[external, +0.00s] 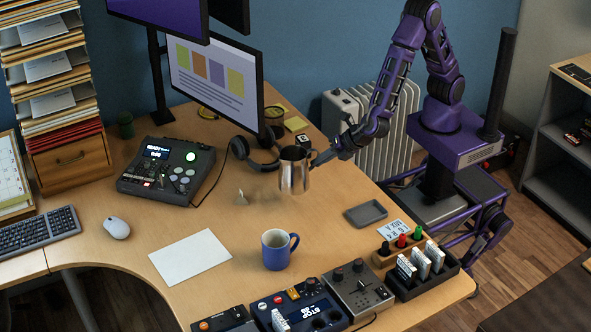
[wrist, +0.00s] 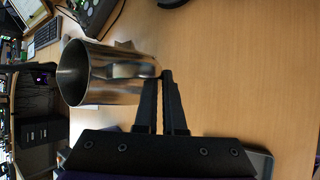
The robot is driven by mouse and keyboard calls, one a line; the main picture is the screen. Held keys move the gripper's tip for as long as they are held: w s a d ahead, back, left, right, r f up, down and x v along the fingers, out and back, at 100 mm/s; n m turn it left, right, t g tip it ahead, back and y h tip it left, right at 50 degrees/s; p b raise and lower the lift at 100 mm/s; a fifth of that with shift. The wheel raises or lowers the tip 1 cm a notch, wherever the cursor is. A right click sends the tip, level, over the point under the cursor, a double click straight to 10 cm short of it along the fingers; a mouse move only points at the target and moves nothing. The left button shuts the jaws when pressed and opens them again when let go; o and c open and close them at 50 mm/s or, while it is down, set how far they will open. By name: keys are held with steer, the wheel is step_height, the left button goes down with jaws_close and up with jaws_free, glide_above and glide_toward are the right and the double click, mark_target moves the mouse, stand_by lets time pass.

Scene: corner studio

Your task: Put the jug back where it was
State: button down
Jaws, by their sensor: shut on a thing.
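The jug (external: 294,171) is a shiny metal pitcher. It is upright over the desk in the external view, right of the headphones and behind the blue mug. My gripper (external: 318,160) reaches it from the right and is shut on its handle side. In the wrist view the jug (wrist: 100,75) lies sideways in the picture with its open mouth to the left. The fingertips of my gripper (wrist: 167,78) are closed together at the jug's handle. I cannot tell for sure whether the jug's base touches the desk or hangs just above it.
A blue mug (external: 277,249) stands in front of the jug. Black headphones (external: 256,150) lie behind it to the left, by the monitor (external: 217,75). A small grey tray (external: 366,213) is to the right. White paper (external: 190,257) and an audio device (external: 171,170) are left. Desk around the jug is mostly clear.

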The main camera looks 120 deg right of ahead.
step_height(320, 180, down, 8)
steer(key=shift+f+b, duration=0.15)
steer(key=shift+b, duration=0.65)
steer(key=c, duration=1)
jaws_free()
steer(key=shift+a, duration=0.1)
steer(key=p+v, duration=0.2)
steer(key=v, duration=1)
